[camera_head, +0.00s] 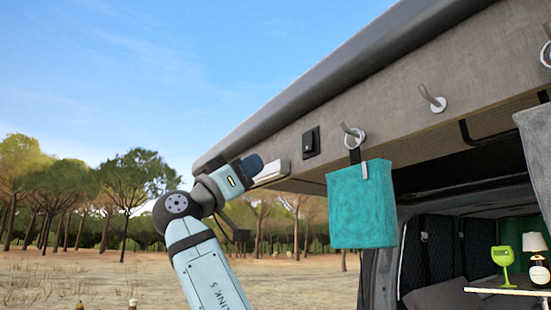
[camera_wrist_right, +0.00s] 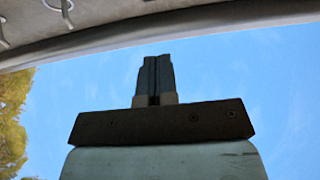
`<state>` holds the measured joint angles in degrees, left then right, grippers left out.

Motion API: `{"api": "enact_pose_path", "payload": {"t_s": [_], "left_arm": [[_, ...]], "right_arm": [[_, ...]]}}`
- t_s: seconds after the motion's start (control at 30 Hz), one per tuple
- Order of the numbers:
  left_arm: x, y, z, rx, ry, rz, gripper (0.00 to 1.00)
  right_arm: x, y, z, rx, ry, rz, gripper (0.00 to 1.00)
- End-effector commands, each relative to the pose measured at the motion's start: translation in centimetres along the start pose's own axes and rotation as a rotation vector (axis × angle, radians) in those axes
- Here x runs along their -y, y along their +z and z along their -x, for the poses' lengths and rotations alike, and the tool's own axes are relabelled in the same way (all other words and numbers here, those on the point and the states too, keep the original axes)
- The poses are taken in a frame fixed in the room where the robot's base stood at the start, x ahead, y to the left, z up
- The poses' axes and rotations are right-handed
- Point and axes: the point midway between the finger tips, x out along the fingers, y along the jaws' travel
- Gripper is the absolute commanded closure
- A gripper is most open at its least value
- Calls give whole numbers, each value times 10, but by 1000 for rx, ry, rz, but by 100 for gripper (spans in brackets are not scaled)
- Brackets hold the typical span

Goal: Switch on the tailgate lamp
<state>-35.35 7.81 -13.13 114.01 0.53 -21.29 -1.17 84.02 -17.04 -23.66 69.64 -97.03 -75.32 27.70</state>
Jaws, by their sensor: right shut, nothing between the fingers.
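A pale bar (camera_head: 273,172), which looks like the tailgate lamp, sits low on the tailgate's inner panel, partly behind my right gripper. I cannot tell whether it is lit. A small black switch plate (camera_head: 311,142) is on the panel to its right. My right gripper (camera_head: 250,166) is at the panel's left end, left of the switch and apart from it in the picture. Its fingertips are hard to make out there. In the right wrist view its two grey fingers (camera_wrist_right: 155,76) are together and empty, against sky. My left gripper is not in view.
A teal bag (camera_head: 362,205) hangs from a hook right of the switch. Another hook (camera_head: 433,99) is further right, beside a hanging grey cloth (camera_head: 535,145). A green goblet (camera_head: 503,263) and a small lamp (camera_head: 534,245) stand lower right. Open air lies left of the tailgate.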

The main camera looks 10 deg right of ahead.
Motion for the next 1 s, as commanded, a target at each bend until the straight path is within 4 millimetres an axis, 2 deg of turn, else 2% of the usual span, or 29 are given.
{"api": "enact_pose_path", "payload": {"t_s": [0.47,0.5,0.7,1.0], "left_arm": [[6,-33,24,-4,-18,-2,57],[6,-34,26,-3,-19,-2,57],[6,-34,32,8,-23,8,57],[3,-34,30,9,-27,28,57]], "right_arm": [[0,-3,-99,1,2,1,100],[1,5,-102,1,0,2,100],[0,23,-117,1,0,2,100],[0,29,-120,0,-1,1,100]]}}
